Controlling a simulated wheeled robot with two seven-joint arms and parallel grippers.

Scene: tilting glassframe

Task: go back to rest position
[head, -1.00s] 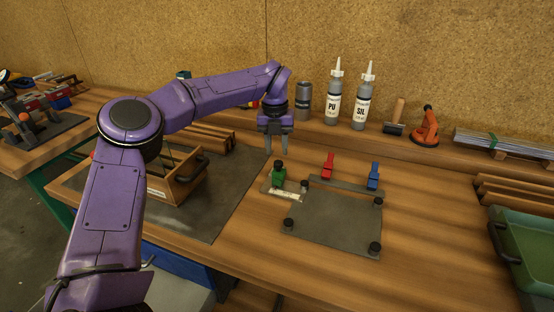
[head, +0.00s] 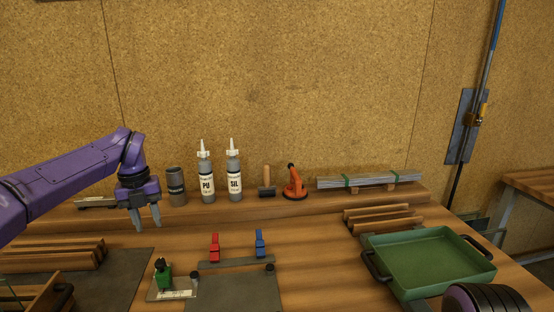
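My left gripper (head: 145,220) hangs fingers down over the bench at the left of the head view. Its two grey fingers are apart with nothing between them. It is above and behind the green clamp (head: 163,273) and in front of the ledge. A purple rounded part of my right arm (head: 486,299) shows at the bottom right edge. My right gripper is out of view.
A green tray (head: 470,276) with black handles sits at the right. Red (head: 215,247) and blue (head: 260,243) clamps stand behind a grey plate (head: 236,293).

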